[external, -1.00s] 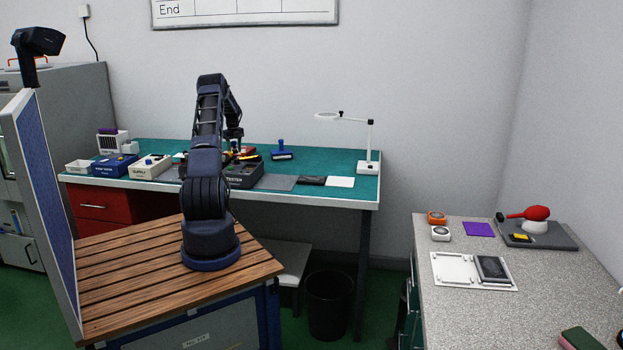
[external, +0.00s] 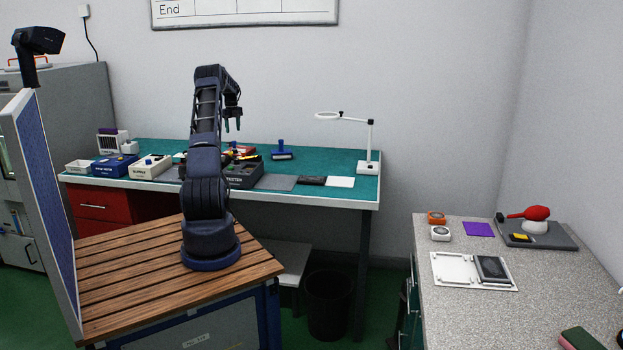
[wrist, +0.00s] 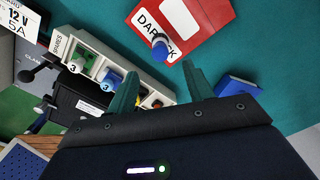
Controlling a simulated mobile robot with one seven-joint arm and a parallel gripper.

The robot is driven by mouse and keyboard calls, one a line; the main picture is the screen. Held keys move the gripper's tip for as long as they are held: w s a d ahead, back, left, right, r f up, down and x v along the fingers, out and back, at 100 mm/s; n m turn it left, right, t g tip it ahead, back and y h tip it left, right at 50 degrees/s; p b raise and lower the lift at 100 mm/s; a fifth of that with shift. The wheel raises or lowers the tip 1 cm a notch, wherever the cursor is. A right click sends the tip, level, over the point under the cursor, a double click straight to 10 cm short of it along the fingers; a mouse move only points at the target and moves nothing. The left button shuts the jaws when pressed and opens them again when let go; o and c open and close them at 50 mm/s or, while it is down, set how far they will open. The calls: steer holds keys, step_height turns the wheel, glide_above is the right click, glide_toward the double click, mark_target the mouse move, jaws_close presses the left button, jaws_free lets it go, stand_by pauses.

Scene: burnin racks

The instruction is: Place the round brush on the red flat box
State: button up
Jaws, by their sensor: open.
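The red flat box (wrist: 198,22), with a white label, lies on the teal bench top in the wrist view. In the external view its red top (external: 245,150) shows partly behind other things. A small blue round-topped piece with a pale ring below it, which looks like the round brush (wrist: 160,50) seen from above, stands on the box's label near its edge. My gripper (wrist: 163,82) is open and empty, its two green fingers apart and clear of the brush. In the external view my gripper (external: 233,125) hangs above the bench. I cannot make out the brush there.
A tray of numbered compartments (wrist: 88,62) and dark clamp-like gear (wrist: 80,100) lie left of the fingers. A blue block (wrist: 238,86) lies to the right. In the external view a blue handled tool (external: 282,154) and a magnifier lamp (external: 368,165) stand on the bench.

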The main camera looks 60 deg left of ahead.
steer(key=shift+r, duration=0.25)
steer(key=shift+d, duration=0.1)
